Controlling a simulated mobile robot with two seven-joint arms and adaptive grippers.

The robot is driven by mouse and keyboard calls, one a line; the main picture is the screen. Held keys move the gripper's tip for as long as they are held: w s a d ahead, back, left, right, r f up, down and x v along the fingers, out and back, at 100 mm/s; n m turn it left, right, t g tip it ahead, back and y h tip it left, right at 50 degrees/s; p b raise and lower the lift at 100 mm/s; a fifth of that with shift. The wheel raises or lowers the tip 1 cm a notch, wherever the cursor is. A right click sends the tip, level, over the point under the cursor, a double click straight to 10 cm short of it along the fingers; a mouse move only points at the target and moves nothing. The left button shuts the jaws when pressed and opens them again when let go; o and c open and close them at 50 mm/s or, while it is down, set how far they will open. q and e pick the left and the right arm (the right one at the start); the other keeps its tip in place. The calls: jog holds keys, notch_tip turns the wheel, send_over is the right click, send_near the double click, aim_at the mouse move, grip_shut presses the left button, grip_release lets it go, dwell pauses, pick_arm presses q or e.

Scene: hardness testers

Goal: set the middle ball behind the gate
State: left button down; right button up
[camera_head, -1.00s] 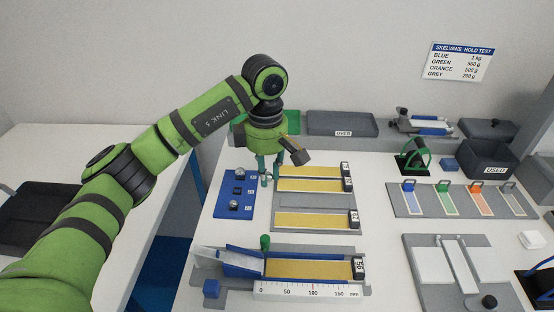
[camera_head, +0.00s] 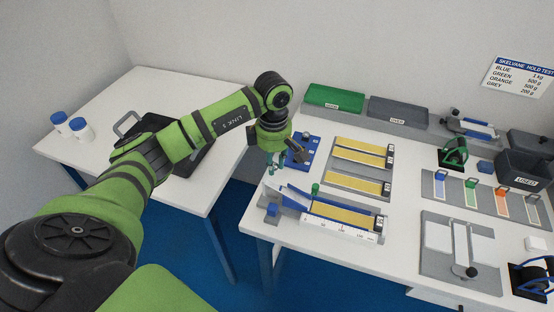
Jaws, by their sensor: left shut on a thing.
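My left gripper (camera_head: 273,168) points down over the front left edge of the right table, just above the raised end of the ramp. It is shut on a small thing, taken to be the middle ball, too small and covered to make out. The blue ball holder (camera_head: 304,150) stands behind the gripper, partly hidden by it. The ramp (camera_head: 289,197) is a blue channel sloping down to a yellow track (camera_head: 345,214) with a white ruler along its front. The gate (camera_head: 315,189) has a green knob and stands where ramp and track meet. My right gripper is not in view.
Yellow strips (camera_head: 355,182) lie in a grey tray right of the holder. A gap separates the left table (camera_head: 120,110) from this one.

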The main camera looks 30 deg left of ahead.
pick_arm(q)
jog(key=shift+f, duration=0.3)
jog(key=shift+s+f+b, duration=0.1)
jog(key=shift+f+b, duration=0.2)
jog(key=shift+f, duration=0.45)
jog(key=shift+f+b, duration=1.95)
jog(key=shift+f, duration=0.05)
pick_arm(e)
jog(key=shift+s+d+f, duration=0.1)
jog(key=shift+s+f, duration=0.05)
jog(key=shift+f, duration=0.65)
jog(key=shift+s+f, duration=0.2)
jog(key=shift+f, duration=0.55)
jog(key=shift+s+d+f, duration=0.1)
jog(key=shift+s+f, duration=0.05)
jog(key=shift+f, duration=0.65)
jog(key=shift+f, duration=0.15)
pick_arm(q)
jog(key=c, duration=1)
grip_release()
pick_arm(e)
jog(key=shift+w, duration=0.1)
